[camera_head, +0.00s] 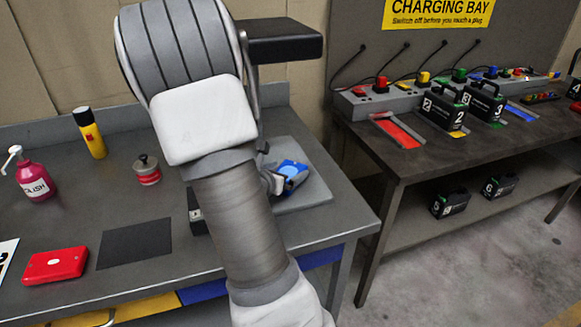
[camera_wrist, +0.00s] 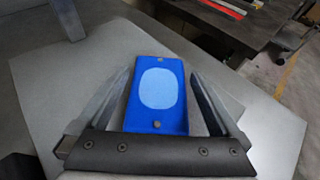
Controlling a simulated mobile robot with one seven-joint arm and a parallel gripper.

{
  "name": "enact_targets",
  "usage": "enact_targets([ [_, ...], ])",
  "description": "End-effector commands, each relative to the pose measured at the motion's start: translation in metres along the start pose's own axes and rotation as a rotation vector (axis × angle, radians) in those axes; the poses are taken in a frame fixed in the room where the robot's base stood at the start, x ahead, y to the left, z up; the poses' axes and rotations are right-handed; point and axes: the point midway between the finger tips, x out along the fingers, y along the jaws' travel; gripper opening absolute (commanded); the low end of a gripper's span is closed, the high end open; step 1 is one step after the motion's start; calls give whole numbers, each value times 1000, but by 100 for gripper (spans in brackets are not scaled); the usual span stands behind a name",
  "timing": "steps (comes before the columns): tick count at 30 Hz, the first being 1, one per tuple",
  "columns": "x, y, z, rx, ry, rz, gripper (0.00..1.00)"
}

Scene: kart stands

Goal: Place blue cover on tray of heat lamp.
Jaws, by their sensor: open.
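The blue cover (camera_head: 293,170) lies flat on the light grey tray (camera_head: 318,192) of the heat lamp, below the black lamp head (camera_head: 283,42). In the wrist view the blue cover (camera_wrist: 158,115) shows a light blue rounded patch and two small studs. My gripper (camera_wrist: 158,76) is open, with one finger on each side of the cover and visible gaps between. The tray (camera_wrist: 60,85) spreads around it. In the head view my arm hides most of my gripper and part of the lamp's post.
On the same bench are a red cover (camera_head: 56,265), a dark mat (camera_head: 135,243), a red-banded weight (camera_head: 147,170), a yellow torch (camera_head: 90,133) and a pink pump bottle (camera_head: 34,178). A charging bench (camera_head: 440,155) with black cases stands at the right, beyond a gap.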

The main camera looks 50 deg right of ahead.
Motion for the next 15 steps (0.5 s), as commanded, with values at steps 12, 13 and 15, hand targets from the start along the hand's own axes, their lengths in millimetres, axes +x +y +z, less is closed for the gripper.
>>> enact_targets([
  [12, -80, 1, 1, -1, 0, 3, 100],
  [13, -83, 1, 1, -1, 0, 2, 100],
  [15, -87, 1, 1, -1, 0, 2, 100],
])
